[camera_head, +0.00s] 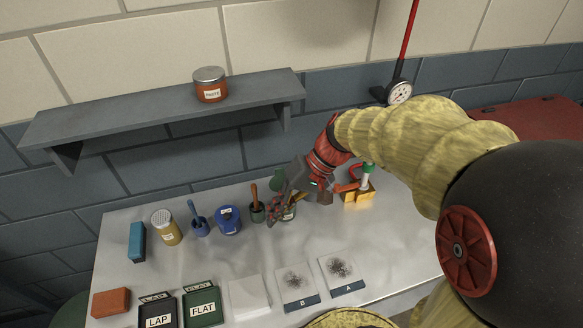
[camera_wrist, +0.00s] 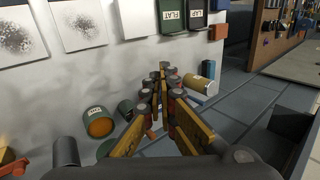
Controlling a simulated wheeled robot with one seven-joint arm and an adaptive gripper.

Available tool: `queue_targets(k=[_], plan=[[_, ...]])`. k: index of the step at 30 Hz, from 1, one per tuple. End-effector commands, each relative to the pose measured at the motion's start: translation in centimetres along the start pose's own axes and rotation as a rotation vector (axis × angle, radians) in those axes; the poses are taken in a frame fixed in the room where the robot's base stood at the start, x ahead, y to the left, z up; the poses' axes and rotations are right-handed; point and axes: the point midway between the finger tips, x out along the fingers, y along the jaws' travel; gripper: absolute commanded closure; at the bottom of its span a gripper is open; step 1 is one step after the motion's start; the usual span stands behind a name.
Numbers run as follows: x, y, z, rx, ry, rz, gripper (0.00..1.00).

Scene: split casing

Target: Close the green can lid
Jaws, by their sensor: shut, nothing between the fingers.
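The green can (camera_wrist: 92,113) shows in the wrist view with a pale label and an orange inside, its mouth uncovered. A green round lid (camera_wrist: 106,148) stands at its rim, partly seen. In the head view the lid (camera_head: 278,178) stands up behind the can (camera_head: 291,212), which is partly hidden by my gripper. My gripper (camera_head: 272,212) is beside the can, on its left in the head view. In the wrist view my gripper (camera_wrist: 164,72) has its fingertips together, with nothing between them. I cannot tell whether it touches the can.
A cup with an orange-handled brush (camera_head: 257,213) stands close left of my gripper. A blue can (camera_head: 228,222), blue brush cup (camera_head: 200,226) and yellow can (camera_head: 167,228) are further left. A brass-coloured fixture (camera_head: 358,194) is at right. Cards and trays line the front; the middle is clear.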

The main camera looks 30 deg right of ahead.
Motion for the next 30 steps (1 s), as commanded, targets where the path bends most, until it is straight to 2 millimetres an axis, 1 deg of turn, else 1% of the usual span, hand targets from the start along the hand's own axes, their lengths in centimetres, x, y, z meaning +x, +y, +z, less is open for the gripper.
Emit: queue_targets(k=[1,4,7,11,14,15,17,18,21,24,27,30], plan=[[0.2,0.7,-1.3,0.038,-0.007,-0.059,1.0],[0.4,1.6,-3.7,0.088,0.001,-0.182,1.0],[0.4,3.0,-6.3,0.137,0.03,-0.305,1.0],[0.1,5.6,-9.7,0.196,0.096,-0.463,1.0],[-0.3,8.3,-12.3,0.239,0.17,-0.578,1.0],[-0.5,9.5,-13.2,0.256,0.205,-0.623,1.0],[-0.8,11.5,-14.6,0.281,0.262,-0.686,1.0],[-1.1,12.8,-15.3,0.296,0.303,-0.723,1.0],[-1.6,16.0,-16.8,0.327,0.4,-0.8,1.0],[-2.0,18.6,-17.8,0.348,0.48,-0.85,1.0],[-2.3,20.2,-18.2,0.36,0.53,-0.879,1.0],[-2.4,20.8,-18.5,0.363,0.554,-0.889,1.0]])
